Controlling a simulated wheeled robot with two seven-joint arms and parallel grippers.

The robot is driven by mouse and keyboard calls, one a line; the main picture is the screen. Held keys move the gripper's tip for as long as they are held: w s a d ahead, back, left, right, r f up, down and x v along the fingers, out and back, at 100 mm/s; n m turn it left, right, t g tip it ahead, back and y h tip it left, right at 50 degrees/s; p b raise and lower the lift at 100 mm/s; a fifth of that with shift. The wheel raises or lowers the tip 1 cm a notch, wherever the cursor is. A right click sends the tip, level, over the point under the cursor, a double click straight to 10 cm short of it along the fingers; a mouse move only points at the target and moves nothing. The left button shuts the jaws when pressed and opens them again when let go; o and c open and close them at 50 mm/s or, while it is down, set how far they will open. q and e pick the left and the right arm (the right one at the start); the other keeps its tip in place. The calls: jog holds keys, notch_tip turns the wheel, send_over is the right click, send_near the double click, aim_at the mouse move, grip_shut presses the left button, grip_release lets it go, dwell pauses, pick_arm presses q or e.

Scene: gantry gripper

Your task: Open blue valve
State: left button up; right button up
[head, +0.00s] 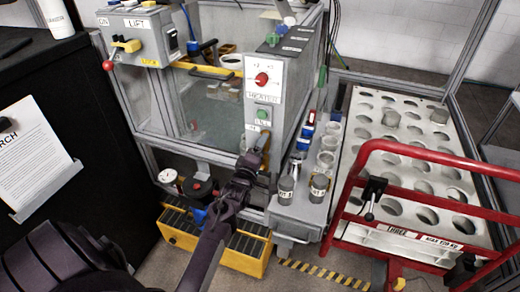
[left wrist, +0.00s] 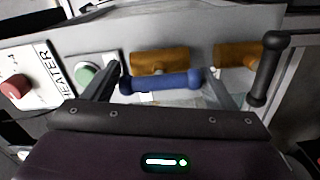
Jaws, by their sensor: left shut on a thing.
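The blue valve handle (left wrist: 160,82) is a short bar with rounded ends, lying roughly level across the left wrist view. It sits in front of a brass valve body (left wrist: 160,61). My left gripper (left wrist: 166,90) is shut on the blue handle, with one finger at each end of the bar. In the head view my left gripper (head: 254,160) is at the lower front of the heater cabinet, below the green button (head: 262,114). The blue handle is hidden or too small to make out there. My right gripper is not in view.
A black handle (left wrist: 268,68) stands close to the right finger, near a second brass body (left wrist: 233,54). The heater's red knob (head: 262,79) is above. Sample cups (head: 318,187) stand to the right, by a red-railed cart (head: 425,148). A yellow-edged crate (head: 245,262) is below.

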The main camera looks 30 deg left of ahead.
dwell(0.5)
pick_arm(q)
jog(key=o, duration=0.7)
jog(key=v, duration=0.7)
jog(key=shift+s, duration=0.4)
